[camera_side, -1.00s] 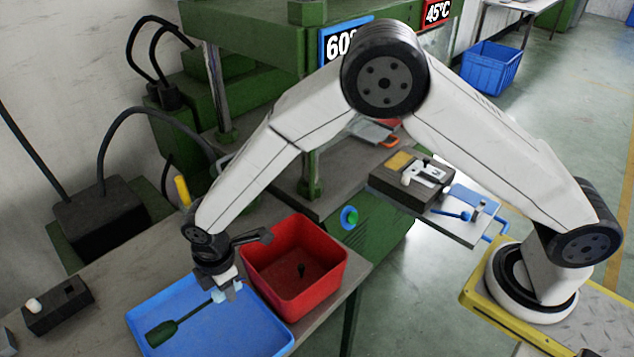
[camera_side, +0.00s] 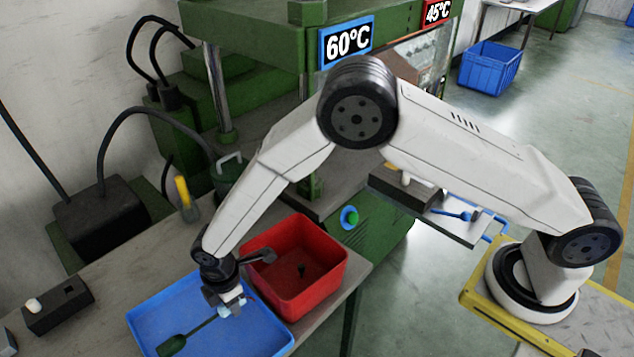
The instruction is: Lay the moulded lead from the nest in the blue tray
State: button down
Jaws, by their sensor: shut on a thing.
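My gripper (camera_side: 232,308) is over the right half of the blue tray (camera_side: 150,318), low down inside its outline. It is shut on the moulded lead (camera_side: 202,327), near the lead's right end. The lead is dark green, with a thin cable and a wider flat end (camera_side: 172,345) toward the tray's lower left. Whether the lead touches the tray floor I cannot tell. The nest (camera_side: 405,190) on the fixture at the right is partly hidden behind my arm.
A small black box (camera_side: 57,305) sits left of the tray. The green press (camera_side: 255,50) stands behind. A blue crate (camera_side: 490,67) is on the floor at the back right.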

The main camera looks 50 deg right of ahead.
jog(key=shift+f, duration=0.8)
jog(key=shift+c, duration=1.6)
grip_release()
jog(key=shift+r, duration=3.9)
jog(key=shift+d, duration=0.1)
